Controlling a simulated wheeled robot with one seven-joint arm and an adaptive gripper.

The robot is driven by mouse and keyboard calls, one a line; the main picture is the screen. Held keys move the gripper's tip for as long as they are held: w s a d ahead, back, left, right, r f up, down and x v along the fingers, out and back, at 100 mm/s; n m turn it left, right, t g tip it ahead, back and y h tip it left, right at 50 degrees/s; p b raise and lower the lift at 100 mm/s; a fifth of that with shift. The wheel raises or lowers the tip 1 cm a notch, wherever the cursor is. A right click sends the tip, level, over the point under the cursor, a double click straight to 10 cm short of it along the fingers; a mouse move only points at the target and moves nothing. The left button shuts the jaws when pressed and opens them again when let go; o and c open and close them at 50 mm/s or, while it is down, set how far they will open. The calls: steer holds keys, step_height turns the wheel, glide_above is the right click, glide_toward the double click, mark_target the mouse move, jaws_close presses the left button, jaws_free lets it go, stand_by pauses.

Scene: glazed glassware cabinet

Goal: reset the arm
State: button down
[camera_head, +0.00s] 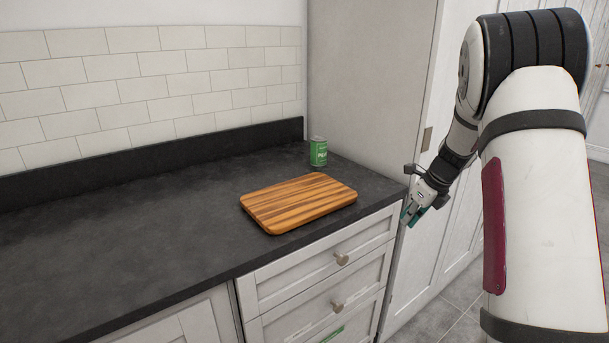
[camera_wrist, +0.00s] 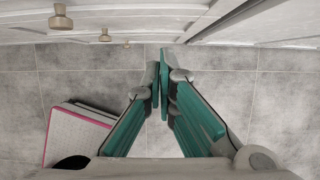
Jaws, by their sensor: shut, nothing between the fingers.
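My gripper (camera_head: 411,213) hangs in front of the counter's right end, beside the top drawer, pointing down. In the wrist view my gripper (camera_wrist: 160,88) shows its two teal fingers closed together at the tips with nothing between them. Below it is the grey tiled floor. My arm reaches in from the right side of the head view.
A striped wooden board (camera_head: 298,203) lies on the dark counter (camera_head: 120,235) near its front right. A green can (camera_head: 318,152) stands behind it. White drawers (camera_head: 318,268) with round knobs and a tall white cabinet side (camera_head: 372,75) are close to my gripper. The left counter is clear.

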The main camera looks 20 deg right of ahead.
steer(key=s+a+r+n+p, duration=0.2)
steer(key=s+a+r+n, duration=0.5)
steer(key=a+r, duration=0.2)
steer(key=s+a+r+n+p, duration=0.2)
steer(key=s+a+r+n, duration=0.5)
steer(key=a+r, duration=0.25)
steer(key=s+a+r+n+p, duration=0.1)
steer(key=s+a+n, duration=0.1)
steer(key=s+n, duration=0.4)
steer(key=s+a+r+n+h+p, duration=0.1)
steer(key=s+a+r+n+p, duration=0.1)
steer(key=s+n, duration=0.4)
steer(key=s+a+r+n+p, duration=0.1)
steer(key=s+n, duration=0.5)
steer(key=s, duration=0.6)
steer(key=a+r, duration=0.1)
steer(key=a, duration=0.1)
steer(key=shift+a+r+h+p, duration=0.15)
steer(key=shift+a+h+p, duration=0.15)
steer(key=shift+a, duration=0.1)
